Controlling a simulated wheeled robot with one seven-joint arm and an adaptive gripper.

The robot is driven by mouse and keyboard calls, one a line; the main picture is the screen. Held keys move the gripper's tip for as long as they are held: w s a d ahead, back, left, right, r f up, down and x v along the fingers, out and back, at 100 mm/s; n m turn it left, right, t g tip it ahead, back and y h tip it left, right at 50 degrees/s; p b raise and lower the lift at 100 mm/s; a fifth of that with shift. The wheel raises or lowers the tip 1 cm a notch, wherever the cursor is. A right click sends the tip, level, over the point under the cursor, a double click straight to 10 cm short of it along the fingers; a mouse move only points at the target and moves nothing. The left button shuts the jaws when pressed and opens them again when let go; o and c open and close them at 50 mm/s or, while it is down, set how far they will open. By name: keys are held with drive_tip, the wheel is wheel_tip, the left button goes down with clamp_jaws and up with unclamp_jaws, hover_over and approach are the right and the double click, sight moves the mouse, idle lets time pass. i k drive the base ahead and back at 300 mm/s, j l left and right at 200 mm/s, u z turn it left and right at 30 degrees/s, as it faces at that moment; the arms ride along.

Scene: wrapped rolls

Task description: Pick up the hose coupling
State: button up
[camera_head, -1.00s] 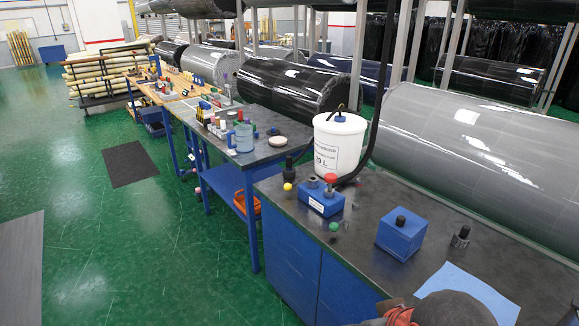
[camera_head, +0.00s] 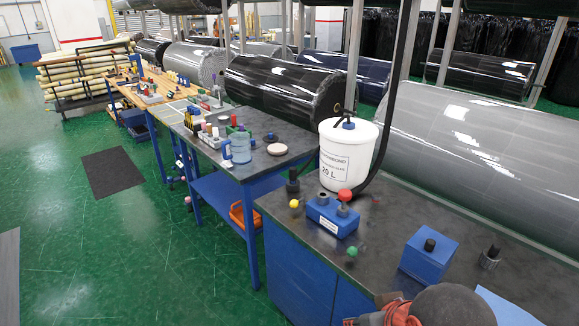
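A dark upright fitting (camera_head: 293,184) at the bench's left end also resembles a coupling. A rounded dark grey part with orange-red beside it, at the bottom edge, appears to be my arm. My gripper's fingers do not show.
A white 20 L bucket (camera_head: 346,160) with a black hose stands at the bench's back left. A blue block with a red knob (camera_head: 332,217) and a blue box (camera_head: 429,258) stand in front. A blue sheet (camera_head: 508,304) lies front right. Green floor (camera_head: 150,235) is open at left.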

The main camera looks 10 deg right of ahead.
sight(292, 170)
drive_tip(key=i+j+z, duration=0.15)
drive_tip(key=i+j, duration=0.4)
drive_tip(key=i, duration=0.15)
drive_tip(key=i+j+z, duration=0.15)
drive_tip(key=i+j, duration=0.5)
drive_tip(key=i+j+z, duration=0.1)
drive_tip(key=i+j, duration=0.6)
drive_tip(key=i+j+z, duration=0.15)
drive_tip(key=i+j, duration=0.45)
drive_tip(key=j, duration=0.15)
